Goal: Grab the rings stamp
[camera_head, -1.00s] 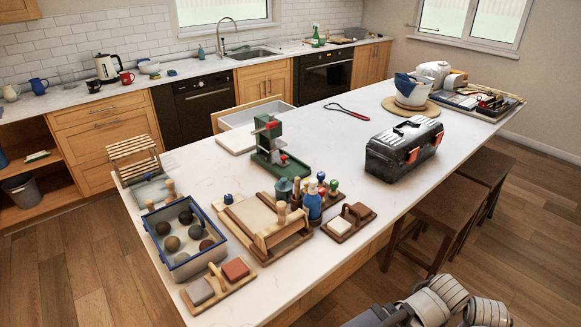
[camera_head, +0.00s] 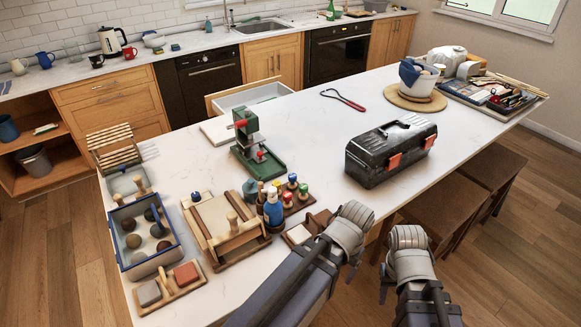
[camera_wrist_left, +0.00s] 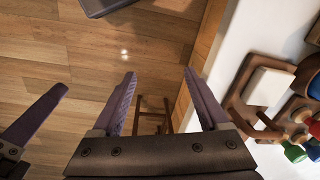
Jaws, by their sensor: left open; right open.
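Several small stamps with coloured knobs (camera_head: 292,190) stand in a wooden rack behind a blue bottle (camera_head: 273,209); their undersides are hidden, so I cannot tell which is the rings stamp. Some knobs (camera_wrist_left: 294,152) also show at the lower right of the left wrist view. My left gripper (camera_wrist_left: 159,74) is open and empty over the floor, beside the counter edge and left of the rack in that view. My right gripper (camera_head: 384,287) is at the bottom of the head view, off the counter's near side, small and partly hidden by my arm. Neither touches a stamp.
A wooden holder with a white block (camera_wrist_left: 268,86) lies at the counter's near edge. A black toolbox (camera_head: 391,152) stands right of the rack, a green press (camera_head: 254,145) behind it. A slab board (camera_head: 212,219) and a blue-rimmed crate (camera_head: 143,263) are to the left. Stools stand by the counter.

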